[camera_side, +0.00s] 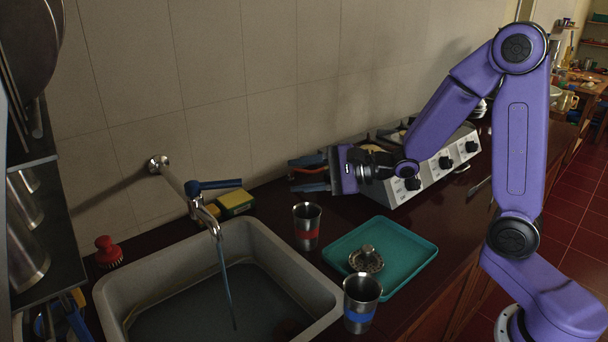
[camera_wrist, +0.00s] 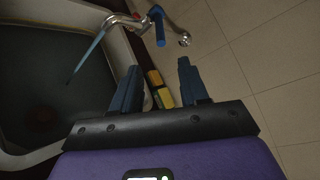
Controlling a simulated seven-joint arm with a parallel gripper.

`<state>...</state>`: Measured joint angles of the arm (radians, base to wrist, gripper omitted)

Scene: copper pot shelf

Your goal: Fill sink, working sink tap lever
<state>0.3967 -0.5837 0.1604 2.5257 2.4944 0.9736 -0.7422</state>
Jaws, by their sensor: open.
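The sink tap (camera_side: 206,212) comes out of the tiled wall over the sink. Its blue lever (camera_side: 215,184) points right, toward my gripper. A thin bluish stream of water (camera_side: 228,285) falls from the spout into the pale sink (camera_side: 112,294), where dark water (camera_side: 190,312) stands. My gripper (camera_side: 294,174) is open and empty, to the right of the lever and apart from it. In the wrist view the lever (camera_wrist: 157,27) shows beyond the gap between the open fingers (camera_wrist: 158,75). The exact depth between them is hard to tell.
A yellow and green sponge (camera_side: 236,202) lies behind the sink. A stove (camera_side: 440,165) is under my arm.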

